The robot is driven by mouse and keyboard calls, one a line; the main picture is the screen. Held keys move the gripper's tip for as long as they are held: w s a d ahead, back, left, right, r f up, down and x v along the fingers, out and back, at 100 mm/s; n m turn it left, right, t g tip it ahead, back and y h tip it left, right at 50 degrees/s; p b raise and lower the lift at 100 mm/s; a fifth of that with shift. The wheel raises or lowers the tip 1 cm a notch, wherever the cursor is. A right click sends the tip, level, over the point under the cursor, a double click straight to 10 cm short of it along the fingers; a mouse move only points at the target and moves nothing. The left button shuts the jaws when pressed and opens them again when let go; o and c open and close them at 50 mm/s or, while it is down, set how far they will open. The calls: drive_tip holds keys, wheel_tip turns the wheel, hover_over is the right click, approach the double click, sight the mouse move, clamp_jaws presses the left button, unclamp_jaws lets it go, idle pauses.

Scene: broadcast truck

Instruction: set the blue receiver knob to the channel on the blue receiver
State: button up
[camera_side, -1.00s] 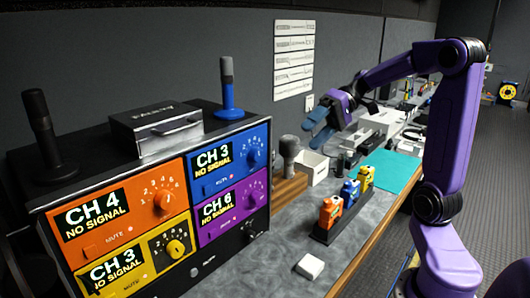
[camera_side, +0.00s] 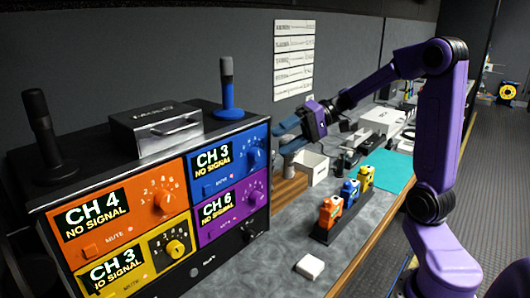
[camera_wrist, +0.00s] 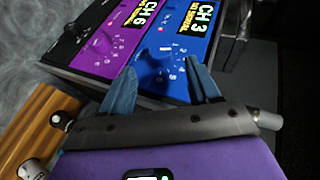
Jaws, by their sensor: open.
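The blue receiver (camera_side: 228,180) is the top right panel of the rack, and its screen reads "CH 3 NO SIGNAL". The blue receiver knob (camera_side: 254,158) is at its right side, with numbers around it. I cannot make out where the knob points. My gripper (camera_side: 277,140) is open and empty, its blue fingers facing the panel from the right. It also shows in the wrist view (camera_wrist: 163,80).
Orange (camera_side: 115,205), yellow (camera_side: 140,262) and purple (camera_side: 232,212) receivers share the rack. Below my gripper are a wooden block (camera_side: 288,185) and a white box (camera_side: 317,167).

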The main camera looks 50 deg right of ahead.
sight(261, 154)
drive_tip(key=x, duration=0.6)
drive_tip(key=shift+w+a+f, duration=0.1)
drive_tip(key=shift+a, duration=0.05)
drive_tip(key=c, duration=1)
